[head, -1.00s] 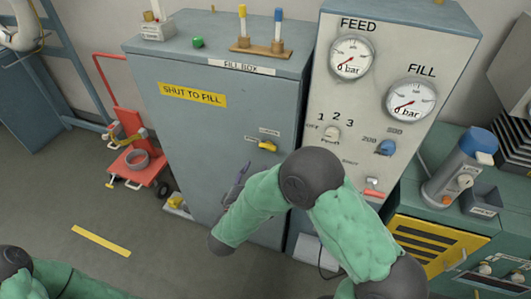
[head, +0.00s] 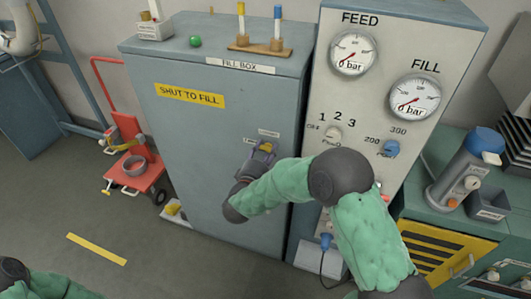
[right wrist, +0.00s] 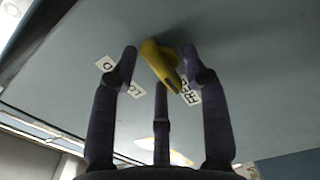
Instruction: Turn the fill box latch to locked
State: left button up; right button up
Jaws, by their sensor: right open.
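The fill box (head: 215,120) is a grey-blue cabinet with its door closed, marked FILL BOX and SHUT TO FILL. Its yellow latch (head: 266,147) sits on the right side of the door, between two small white labels. In the right wrist view the latch (right wrist: 163,62) lies between the spread fingers of my right gripper (right wrist: 160,70), with a gap visible on the left side. My right gripper (head: 262,158) is open at the latch and hides its lower part in the head view. I cannot tell whether a finger touches it. My left gripper is out of view.
The gauge panel (head: 385,100) with knobs stands right of the fill box. A red cart (head: 135,168) stands on the floor at left. A green bench (head: 470,215) with a blue-topped cylinder is at right. The floor left of the box is mostly clear.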

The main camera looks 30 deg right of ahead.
grip_shut()
dwell(0.3)
jog(key=m+p, duration=0.2)
jog(key=m, duration=0.1)
jog(key=shift+m, duration=0.3)
jog(key=shift+s+m+p, duration=0.1)
jog(key=shift+m+p, duration=0.25)
jog(key=shift+m, duration=0.85)
jog(key=shift+f+m, duration=0.1)
jog(key=shift+m, duration=1.3)
